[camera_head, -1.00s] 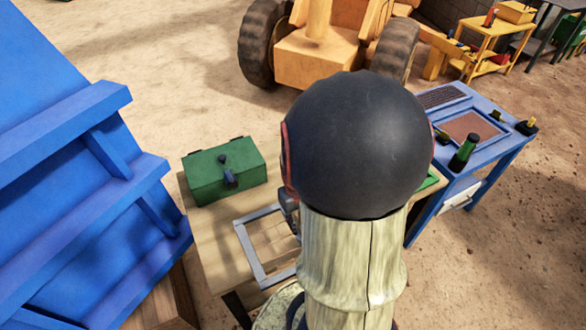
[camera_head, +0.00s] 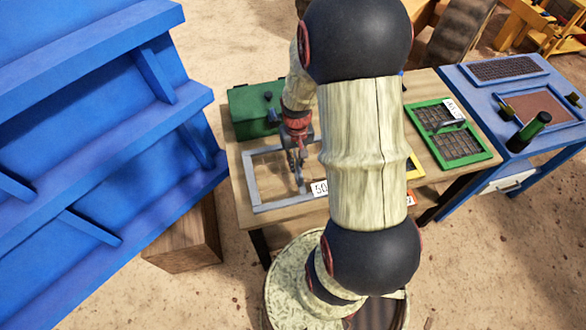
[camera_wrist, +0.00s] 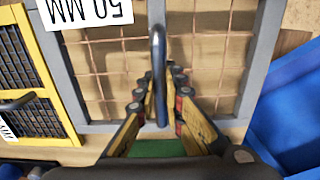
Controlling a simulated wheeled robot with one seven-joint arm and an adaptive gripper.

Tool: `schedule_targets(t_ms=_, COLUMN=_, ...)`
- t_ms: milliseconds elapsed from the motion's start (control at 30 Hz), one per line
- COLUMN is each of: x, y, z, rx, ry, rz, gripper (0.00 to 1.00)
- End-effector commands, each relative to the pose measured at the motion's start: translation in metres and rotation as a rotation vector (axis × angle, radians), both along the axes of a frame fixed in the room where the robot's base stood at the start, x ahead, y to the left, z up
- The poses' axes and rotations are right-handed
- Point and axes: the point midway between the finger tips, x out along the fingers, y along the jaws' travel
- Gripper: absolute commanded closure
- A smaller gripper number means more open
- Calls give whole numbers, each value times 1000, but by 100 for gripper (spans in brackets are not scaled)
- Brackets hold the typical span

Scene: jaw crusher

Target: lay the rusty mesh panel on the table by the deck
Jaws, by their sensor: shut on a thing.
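A grey-framed panel (camera_head: 268,207) with wide openings and thin brownish wires is over the wooden table (camera_head: 236,180), tagged 50 MM. My gripper (camera_head: 299,165) is at its grey bar handle (camera_wrist: 158,55). In the wrist view my gripper's fingers (camera_wrist: 160,92) are on both sides of that handle, shut on it. The panel looks flat; whether it touches the tabletop is unclear. A rust-brown fine panel (camera_head: 541,108) is set in the blue bench (camera_head: 455,72). I cannot tell for sure which panel is the rusty one.
A green box (camera_head: 250,112) stands behind the grey panel. A green-framed mesh panel (camera_head: 455,140) and a yellow-framed one (camera_wrist: 35,70) are to its right in the head view. The large blue ribbed structure (camera_head: 90,130) is close on the left, with a wooden block (camera_head: 185,240) beside it.

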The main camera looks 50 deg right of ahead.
Motion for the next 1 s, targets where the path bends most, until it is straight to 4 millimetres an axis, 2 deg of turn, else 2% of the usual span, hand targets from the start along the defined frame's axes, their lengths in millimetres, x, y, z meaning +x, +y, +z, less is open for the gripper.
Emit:
schedule_targets(t_ms=267, x=10, y=0, z=-10, rx=-2, ry=-3, rz=0, gripper=100)
schedule_targets(t_ms=367, x=16, y=1, z=-20, rx=-1, ry=-2, rz=1, gripper=100)
schedule_targets(t_ms=567, x=14, y=1, z=-45, rx=-1, ry=-2, rz=0, gripper=100)
schedule_targets(t_ms=967, x=15, y=1, z=-48, rx=-2, ry=-3, rz=0, gripper=100)
schedule_targets(t_ms=1000, x=14, y=1, z=-48, rx=0, ry=0, rz=0, gripper=88)
